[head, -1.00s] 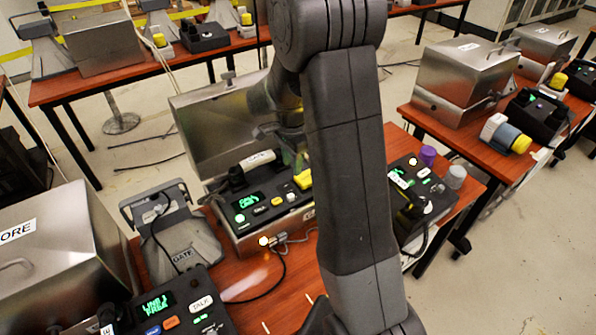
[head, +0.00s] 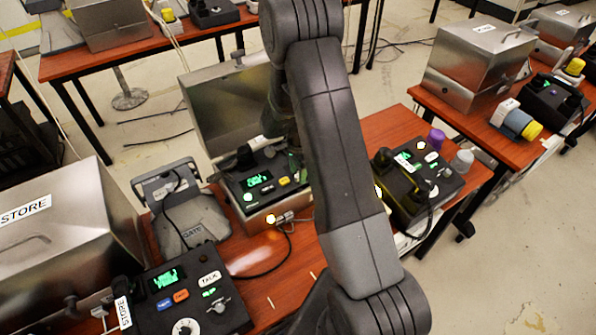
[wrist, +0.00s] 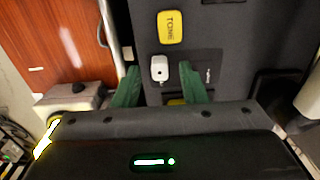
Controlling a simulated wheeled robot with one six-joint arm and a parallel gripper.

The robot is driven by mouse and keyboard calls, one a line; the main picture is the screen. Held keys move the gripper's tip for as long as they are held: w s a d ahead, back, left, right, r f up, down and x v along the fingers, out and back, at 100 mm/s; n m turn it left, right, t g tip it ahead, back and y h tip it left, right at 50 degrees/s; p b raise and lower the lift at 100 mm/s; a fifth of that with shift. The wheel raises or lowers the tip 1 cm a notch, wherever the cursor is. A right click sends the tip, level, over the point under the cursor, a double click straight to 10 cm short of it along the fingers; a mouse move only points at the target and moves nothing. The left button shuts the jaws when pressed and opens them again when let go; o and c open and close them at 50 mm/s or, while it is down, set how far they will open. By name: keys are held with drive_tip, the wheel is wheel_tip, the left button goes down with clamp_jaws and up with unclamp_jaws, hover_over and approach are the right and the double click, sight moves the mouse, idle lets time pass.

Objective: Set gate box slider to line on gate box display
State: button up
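In the wrist view my gripper (wrist: 159,86) is open, its two green fingers apart over a dark panel. A white slider-like knob (wrist: 159,68) lies between the fingers, with a gap on each side. A yellow button marked TONE (wrist: 171,27) is above it. In the head view the middle control box (head: 235,186), with a lit green display (head: 258,180), stands beside a grey cradle labelled GATE (head: 205,215). The display text is too small to read surely. My arm hides my gripper and the right part of that box.
A steel-lidded case labelled STORE (head: 60,225) and a dark control box (head: 225,305) stand at the left front. A black cable (head: 285,262) lies on the red-brown table (head: 265,295).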

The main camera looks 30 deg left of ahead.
sight(288, 167)
drive_tip(key=shift+f, duration=0.4)
clamp_jaws()
drive_tip(key=shift+w+a+f+b, duration=0.1)
drive_tip(key=shift+w+a+b, duration=0.1)
drive_tip(key=shift+a+b, duration=0.15)
drive_tip(key=a, duration=0.1)
drive_tip(key=w+a+b, duration=0.1)
drive_tip(key=a, duration=0.1)
drive_tip(key=w+a+b, duration=0.1)
drive_tip(key=a, duration=0.1)
drive_tip(key=shift+w, duration=0.25)
drive_tip(key=shift+r, duration=0.2)
unclamp_jaws()
